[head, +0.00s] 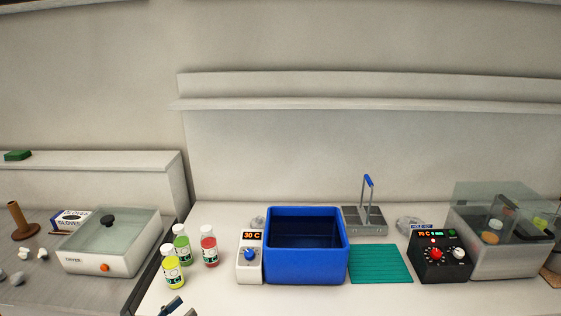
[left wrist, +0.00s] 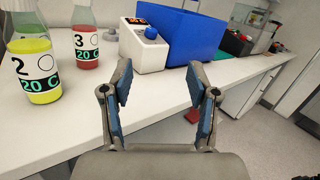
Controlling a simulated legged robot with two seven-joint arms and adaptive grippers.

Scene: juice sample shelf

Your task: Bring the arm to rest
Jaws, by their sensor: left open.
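My left gripper (left wrist: 160,95) is open and empty in the left wrist view, its two blue-padded fingers apart over the front edge of the white counter. In the head view only the tips of my left gripper (head: 177,308) show at the bottom edge, in front of the bottles. A yellow bottle (head: 172,268), a green bottle (head: 182,244) and a red bottle (head: 209,246) stand upright on the counter. The left wrist view shows the yellow bottle marked 2 (left wrist: 33,65) and the red bottle marked 3 (left wrist: 83,42), both apart from the fingers. My right gripper is not seen.
A blue bath (head: 307,275) with a 30 C controller (head: 249,265) stands right of the bottles. Further right are a metal rack (head: 365,222), a green mat (head: 380,264), a black controller (head: 440,257) and a clear tank (head: 500,240). A dryer (head: 110,245) stands at left.

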